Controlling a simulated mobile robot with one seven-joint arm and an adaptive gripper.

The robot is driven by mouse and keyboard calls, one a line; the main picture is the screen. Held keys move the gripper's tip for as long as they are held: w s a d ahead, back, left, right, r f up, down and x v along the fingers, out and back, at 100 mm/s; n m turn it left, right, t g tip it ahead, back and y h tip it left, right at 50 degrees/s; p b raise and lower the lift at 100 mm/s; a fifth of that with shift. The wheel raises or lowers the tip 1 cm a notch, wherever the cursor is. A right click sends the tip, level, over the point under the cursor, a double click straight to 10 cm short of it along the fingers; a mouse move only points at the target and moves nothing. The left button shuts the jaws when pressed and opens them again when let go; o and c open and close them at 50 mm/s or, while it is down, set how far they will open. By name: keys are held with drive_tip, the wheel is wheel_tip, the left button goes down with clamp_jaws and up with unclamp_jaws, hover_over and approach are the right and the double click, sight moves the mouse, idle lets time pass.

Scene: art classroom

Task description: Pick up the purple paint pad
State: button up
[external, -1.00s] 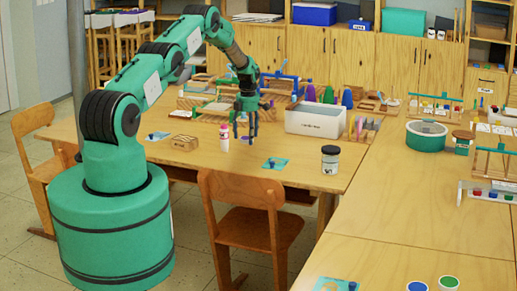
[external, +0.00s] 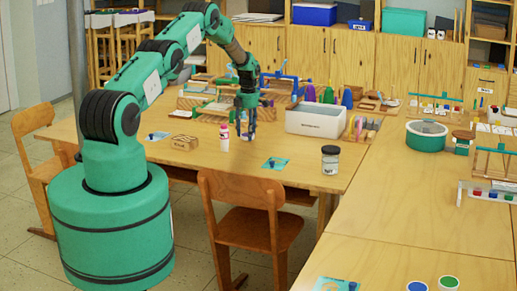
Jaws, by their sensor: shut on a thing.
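The purple paint pad (external: 246,137) is a small round pad low between my fingertips, at the table's middle. Only a little of it shows, and its purple is hard to make out. My gripper (external: 246,134) points straight down and is shut on the pad, at or just above the tabletop. I cannot tell whether the pad still touches the table.
A white and red bottle (external: 224,137) stands close left of my gripper. A wooden block with holes (external: 184,142) is farther left. A white bin (external: 315,121) stands to the right, a teal card (external: 274,164) in front, and a lidded jar (external: 330,160) at right.

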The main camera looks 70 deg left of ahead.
sight(247, 134)
wheel_tip(247, 134, up, 9)
drive_tip(key=shift+f+p, duration=0.2)
drive_tip(key=shift+p, duration=0.2)
